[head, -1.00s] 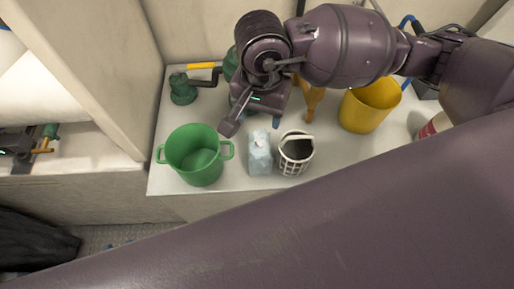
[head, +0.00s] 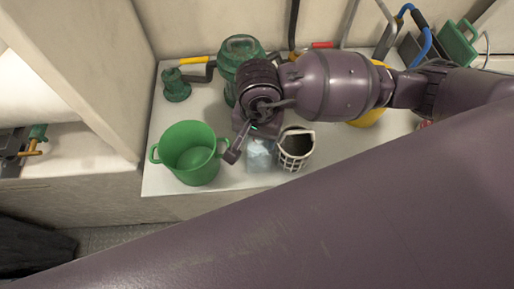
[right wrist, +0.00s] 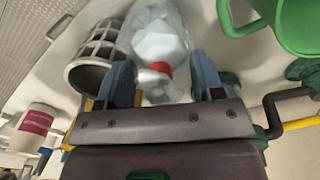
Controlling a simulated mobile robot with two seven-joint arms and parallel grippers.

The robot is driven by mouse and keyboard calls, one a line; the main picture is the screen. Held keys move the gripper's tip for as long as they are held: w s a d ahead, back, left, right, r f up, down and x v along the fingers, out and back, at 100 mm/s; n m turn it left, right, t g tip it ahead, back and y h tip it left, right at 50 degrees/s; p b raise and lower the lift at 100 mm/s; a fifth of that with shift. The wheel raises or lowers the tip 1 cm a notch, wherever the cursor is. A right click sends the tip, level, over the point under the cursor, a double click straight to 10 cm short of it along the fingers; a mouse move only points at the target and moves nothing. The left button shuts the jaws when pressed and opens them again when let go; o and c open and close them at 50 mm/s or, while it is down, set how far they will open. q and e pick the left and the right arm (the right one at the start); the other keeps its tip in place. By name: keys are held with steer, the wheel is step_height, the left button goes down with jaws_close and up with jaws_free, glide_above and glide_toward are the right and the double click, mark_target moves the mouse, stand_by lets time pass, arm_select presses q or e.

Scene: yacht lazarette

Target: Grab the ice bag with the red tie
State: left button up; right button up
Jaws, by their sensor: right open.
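The ice bag (head: 259,158) is a clear, pale blue bag standing on the white counter between the green bucket and the white basket. In the right wrist view, the ice bag (right wrist: 157,38) shows its red tie (right wrist: 161,69) near the gap between the fingers. My right gripper (right wrist: 162,82) is open, with its blue fingertips on either side of the bag's neck. In the head view the right gripper (head: 255,146) hangs over the bag and hides its top and tie. I cannot tell whether the fingers touch the bag. My left gripper is not in view.
The green bucket (head: 191,158) stands close on the left, the white slotted basket (head: 296,150) close on the right. A dark green canister (head: 241,50) and a small green winch-like item (head: 176,87) stand behind. A yellow bucket (head: 366,117) is partly hidden by my arm.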

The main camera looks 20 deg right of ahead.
jaws_close()
stand_by(0.3)
steer(key=shift+r, duration=0.1)
